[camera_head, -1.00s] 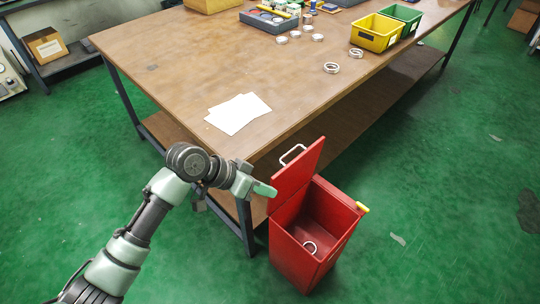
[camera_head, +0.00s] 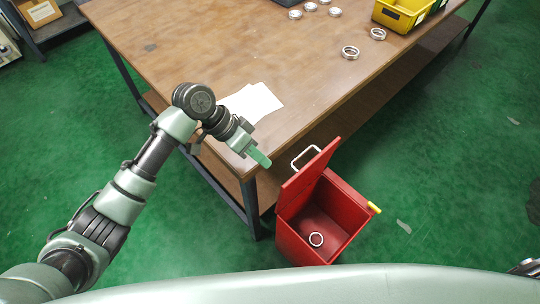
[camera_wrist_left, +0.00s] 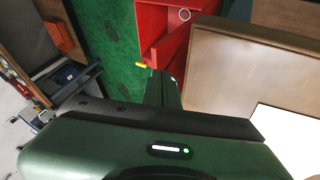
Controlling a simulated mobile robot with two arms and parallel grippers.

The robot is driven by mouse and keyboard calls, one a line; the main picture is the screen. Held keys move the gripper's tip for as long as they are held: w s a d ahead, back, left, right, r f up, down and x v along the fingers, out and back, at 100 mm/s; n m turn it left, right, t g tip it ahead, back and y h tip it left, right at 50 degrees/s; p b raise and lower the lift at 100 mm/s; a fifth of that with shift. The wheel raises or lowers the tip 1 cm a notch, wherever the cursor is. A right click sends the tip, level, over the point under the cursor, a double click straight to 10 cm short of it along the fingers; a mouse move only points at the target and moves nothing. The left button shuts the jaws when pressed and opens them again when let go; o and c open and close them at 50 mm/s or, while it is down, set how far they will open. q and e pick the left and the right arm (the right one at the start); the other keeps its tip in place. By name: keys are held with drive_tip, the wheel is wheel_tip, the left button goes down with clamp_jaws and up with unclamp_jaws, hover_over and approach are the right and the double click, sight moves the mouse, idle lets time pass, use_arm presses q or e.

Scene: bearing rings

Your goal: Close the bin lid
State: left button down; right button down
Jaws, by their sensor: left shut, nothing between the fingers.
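The red bin (camera_head: 345,215) stands on the green floor beside the table's near corner. Its lid (camera_head: 305,180) is raised, tilted up on the side toward the table, with a pale handle (camera_head: 303,155) at its top. My right gripper is not in view.
The brown table (camera_head: 210,60) fills the area behind the gripper, with white paper (camera_head: 252,101) near its corner. Several metal rings and a yellow bin (camera_head: 397,15) lie farther back. A yellow tab (camera_head: 374,207) sits on the bin's right rim. The floor right of the bin is clear.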

sight(301, 173)
use_arm(q)
drive_tip(key=x, duration=0.9)
drive_tip(key=shift+s, duration=0.4)
drive_tip(key=shift+a, duration=0.1)
drive_tip(key=shift+p, duration=0.3)
